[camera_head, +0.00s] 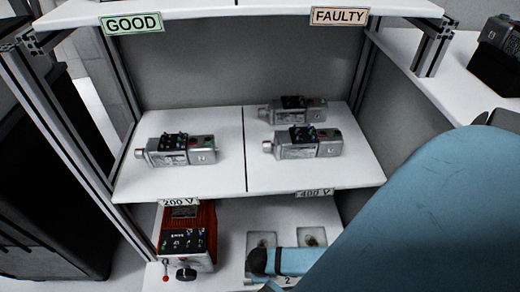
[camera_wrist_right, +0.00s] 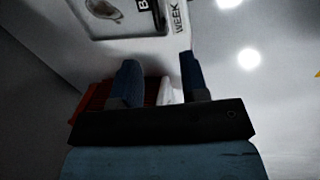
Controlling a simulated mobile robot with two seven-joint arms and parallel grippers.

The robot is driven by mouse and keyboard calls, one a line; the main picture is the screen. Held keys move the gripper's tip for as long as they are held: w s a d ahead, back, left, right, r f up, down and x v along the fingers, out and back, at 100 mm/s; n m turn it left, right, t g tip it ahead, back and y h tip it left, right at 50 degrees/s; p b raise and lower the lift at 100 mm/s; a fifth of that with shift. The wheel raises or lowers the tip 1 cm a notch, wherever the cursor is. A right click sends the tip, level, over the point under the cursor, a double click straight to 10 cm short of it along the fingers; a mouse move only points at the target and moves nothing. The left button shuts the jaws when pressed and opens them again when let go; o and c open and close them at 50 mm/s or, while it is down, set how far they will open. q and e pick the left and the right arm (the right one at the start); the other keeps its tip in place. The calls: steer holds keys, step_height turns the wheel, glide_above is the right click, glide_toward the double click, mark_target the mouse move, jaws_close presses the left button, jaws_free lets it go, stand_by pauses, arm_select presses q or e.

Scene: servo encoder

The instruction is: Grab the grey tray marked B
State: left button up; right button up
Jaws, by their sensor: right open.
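In the right wrist view, a grey tray (camera_wrist_right: 150,24) with a label showing a "B" and the word "WEEK" lies just beyond my right gripper (camera_wrist_right: 158,62). The gripper's two blue fingers are apart, and nothing shows held between them. The tray's label edge is near the fingertips; I cannot tell whether they touch. In the head view, two pale trays sit on the lower shelf, a left one (camera_head: 262,240) and a right one (camera_head: 312,237). My right arm covers their front, so their letters are hidden there. My left gripper is not in view.
A red test device (camera_head: 187,240) stands left of the trays. The middle shelf (camera_head: 232,180) above holds several grey motors (camera_head: 180,149). Posts flank the rack, with GOOD (camera_head: 132,23) and FAULTY (camera_head: 339,16) signs on top.

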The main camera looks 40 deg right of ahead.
steer(key=f+b, duration=0.1)
steer(key=f, duration=0.2)
steer(key=f+b, duration=0.2)
steer(key=w+d+f+b, duration=0.1)
steer(key=f, duration=0.2)
steer(key=shift+w+d+f, duration=0.1)
steer(key=shift+f, duration=0.25)
steer(key=f+b, duration=0.2)
steer(key=f, duration=0.1)
steer(key=d+f+b, duration=0.1)
steer(key=b, duration=0.1)
steer(key=shift+w+f, duration=0.15)
steer(key=shift+w, duration=0.2)
steer(key=shift+d+f, duration=0.1)
steer(key=shift+f, duration=0.15)
steer(key=shift+r, duration=0.1)
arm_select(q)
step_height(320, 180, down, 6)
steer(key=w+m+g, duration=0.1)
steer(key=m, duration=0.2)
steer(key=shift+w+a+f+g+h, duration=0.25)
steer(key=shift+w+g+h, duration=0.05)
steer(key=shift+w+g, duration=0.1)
arm_select(e)
jaws_close()
